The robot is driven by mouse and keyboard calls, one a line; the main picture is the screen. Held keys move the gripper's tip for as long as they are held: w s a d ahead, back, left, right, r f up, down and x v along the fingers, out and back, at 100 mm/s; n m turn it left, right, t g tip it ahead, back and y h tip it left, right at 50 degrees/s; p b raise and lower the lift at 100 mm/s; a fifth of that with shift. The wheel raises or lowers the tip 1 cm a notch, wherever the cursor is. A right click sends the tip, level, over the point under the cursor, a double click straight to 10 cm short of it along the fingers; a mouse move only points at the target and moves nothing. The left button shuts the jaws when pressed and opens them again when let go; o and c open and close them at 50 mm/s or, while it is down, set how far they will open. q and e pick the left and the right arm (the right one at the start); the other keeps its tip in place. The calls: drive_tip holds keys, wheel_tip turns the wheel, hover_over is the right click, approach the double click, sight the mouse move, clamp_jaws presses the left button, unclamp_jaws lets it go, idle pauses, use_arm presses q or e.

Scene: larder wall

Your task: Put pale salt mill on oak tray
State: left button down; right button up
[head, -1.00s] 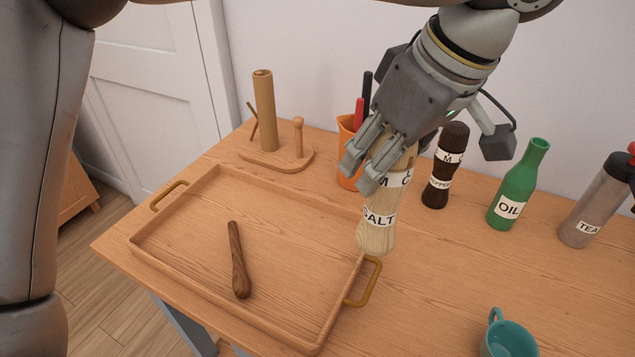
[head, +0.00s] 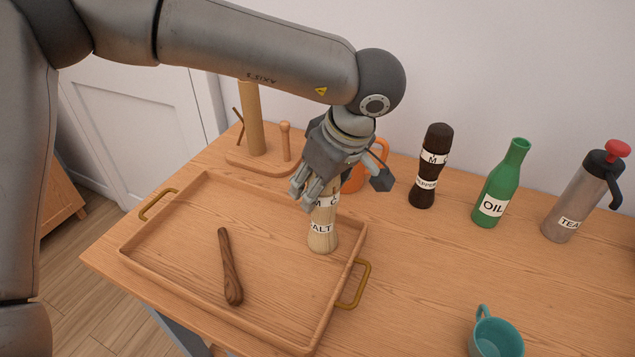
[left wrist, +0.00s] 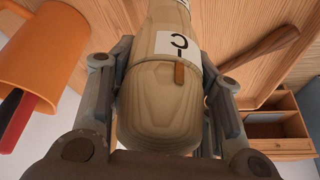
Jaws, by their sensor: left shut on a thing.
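The pale salt mill (head: 322,237) is upright over the right back part of the oak tray (head: 180,297). I cannot tell whether its base touches the tray floor. My left gripper (head: 318,196) is shut on the upper part of the mill from above. In the left wrist view the pale wood mill (left wrist: 160,105) fills the space between the fingers of the left gripper (left wrist: 163,95). The oak tray has a low rim and two brass handles. My right gripper is not in view.
A dark wooden stick (head: 230,268) lies in the tray. An orange pot (head: 365,172) and a wooden stand (head: 252,125) are behind it. A dark pepper mill (head: 430,170), green oil bottle (head: 502,185), tea flask (head: 583,200) and teal cup (head: 495,335) stand to the right.

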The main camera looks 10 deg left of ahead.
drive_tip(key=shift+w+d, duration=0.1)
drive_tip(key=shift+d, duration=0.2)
use_arm(q)
drive_tip(key=shift+f, duration=0.2)
drive_tip(key=c, duration=0.7)
unclamp_jaws()
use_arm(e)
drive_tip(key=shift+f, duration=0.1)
use_arm(q)
drive_tip(key=shift+r, duration=0.1)
drive_tip(key=shift+r, duration=0.2)
drive_tip(key=shift+s+d+r, duration=0.1)
drive_tip(key=shift+d+r, duration=0.1)
drive_tip(key=shift+r, duration=0.15)
drive_tip(key=v, duration=1.1)
drive_tip(key=shift+r+b, duration=0.1)
drive_tip(key=shift+b, duration=0.3)
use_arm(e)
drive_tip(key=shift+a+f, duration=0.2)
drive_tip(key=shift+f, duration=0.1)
